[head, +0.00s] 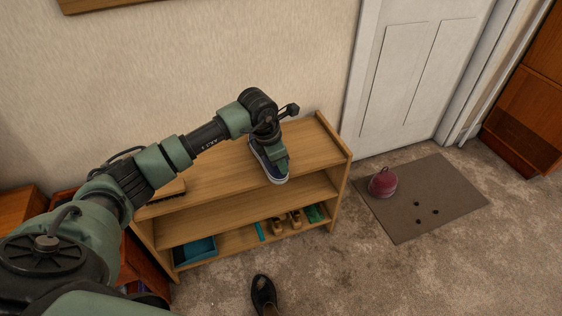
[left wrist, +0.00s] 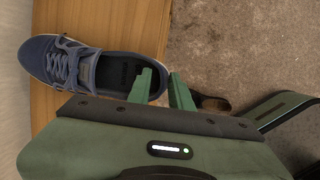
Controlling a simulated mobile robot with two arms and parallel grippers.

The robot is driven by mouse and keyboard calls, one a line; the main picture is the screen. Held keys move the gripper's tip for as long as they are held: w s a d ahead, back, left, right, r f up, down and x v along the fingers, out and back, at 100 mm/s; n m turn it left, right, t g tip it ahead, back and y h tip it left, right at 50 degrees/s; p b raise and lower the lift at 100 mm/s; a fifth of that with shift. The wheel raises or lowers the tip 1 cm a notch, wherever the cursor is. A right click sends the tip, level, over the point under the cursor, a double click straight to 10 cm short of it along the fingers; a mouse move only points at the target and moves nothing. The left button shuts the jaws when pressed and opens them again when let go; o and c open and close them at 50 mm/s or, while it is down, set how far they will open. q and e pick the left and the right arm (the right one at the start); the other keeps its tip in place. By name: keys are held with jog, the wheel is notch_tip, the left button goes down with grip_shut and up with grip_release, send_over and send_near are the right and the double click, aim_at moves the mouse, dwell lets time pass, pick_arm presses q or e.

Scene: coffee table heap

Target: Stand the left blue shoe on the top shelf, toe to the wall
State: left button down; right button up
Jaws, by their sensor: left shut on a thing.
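The blue shoe (head: 257,158) has white edging and laces. It is at the top shelf (head: 215,170) of the wooden rack, toward its right half. In the left wrist view the blue shoe (left wrist: 75,62) has its toe toward the wall and its heel near the shelf's front edge. My left gripper (head: 282,172) is shut on the heel; in the left wrist view one finger of the gripper (left wrist: 166,92) is inside the opening and the other outside behind it. I cannot tell whether the sole touches the board. My right gripper is not in view.
A brush (head: 167,193) lies at the top shelf's left end. Lower down are a blue tray (head: 195,252), brown shoes (head: 286,224) and a green item (head: 315,214). A black shoe (head: 263,291) is on the carpet.

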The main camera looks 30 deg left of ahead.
pick_arm(q)
jog(key=shift+f, duration=0.1)
jog(key=c, duration=1.2)
grip_release()
